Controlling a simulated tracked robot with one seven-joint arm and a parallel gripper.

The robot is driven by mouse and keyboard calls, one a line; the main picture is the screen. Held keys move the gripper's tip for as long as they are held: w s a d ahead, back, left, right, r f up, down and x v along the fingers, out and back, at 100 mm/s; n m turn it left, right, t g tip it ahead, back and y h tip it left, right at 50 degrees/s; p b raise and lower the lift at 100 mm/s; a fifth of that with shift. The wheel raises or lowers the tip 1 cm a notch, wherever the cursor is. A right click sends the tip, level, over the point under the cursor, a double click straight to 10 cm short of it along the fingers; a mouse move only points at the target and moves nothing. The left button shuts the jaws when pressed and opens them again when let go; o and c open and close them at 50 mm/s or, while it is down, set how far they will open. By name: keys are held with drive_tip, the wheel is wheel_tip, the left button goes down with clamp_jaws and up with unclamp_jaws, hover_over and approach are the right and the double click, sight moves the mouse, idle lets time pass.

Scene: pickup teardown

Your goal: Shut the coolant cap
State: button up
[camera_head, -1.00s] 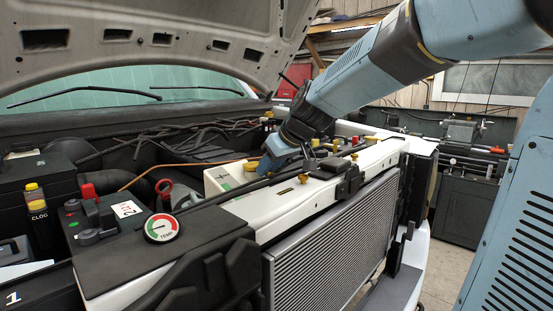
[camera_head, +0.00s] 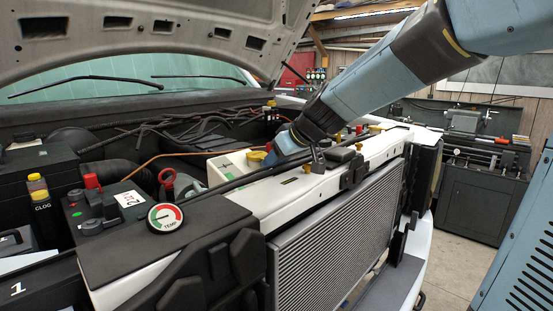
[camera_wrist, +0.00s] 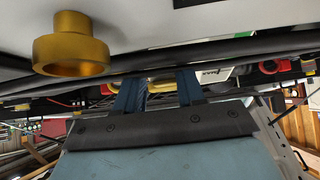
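The yellow coolant cap (camera_head: 256,156) sits on top of the white coolant tank (camera_head: 228,169) in the engine bay. My gripper (camera_head: 272,157) is at the right side of the cap, pointing down and left; its fingertips are partly hard to make out there. In the wrist view my gripper (camera_wrist: 158,84) has its two blue fingers apart. A yellow piece (camera_wrist: 161,82) shows between and behind them, probably the cap. I cannot tell whether the fingers touch it.
A brass knob (camera_wrist: 74,45) is close to the wrist camera. A black bar, a padlock (camera_head: 318,160) and the white front panel (camera_head: 290,205) lie near my arm. The raised hood (camera_head: 150,30) is above. A temperature gauge (camera_head: 165,218) stands at the front left.

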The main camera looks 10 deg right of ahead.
drive_tip(key=shift+o, duration=1.4)
drive_tip(key=shift+a+r, duration=0.1)
drive_tip(key=shift+r, duration=0.1)
drive_tip(key=v, duration=1.3)
drive_tip(key=shift+s+d, duration=0.25)
drive_tip(key=shift+r, duration=0.1)
drive_tip(key=s+d+f+m+h, duration=0.2)
drive_tip(key=s+d+f+m, duration=0.1)
drive_tip(key=s+f, duration=0.3)
drive_tip(key=s+d+f+m+g+h, duration=0.1)
drive_tip(key=s+d+f+m+h, duration=0.2)
drive_tip(key=s+f, duration=0.4)
drive_tip(key=s+d+m, duration=0.1)
drive_tip(key=s+d, duration=0.1)
drive_tip(key=s, duration=0.2)
drive_tip(key=shift+m+g+h, duration=0.3)
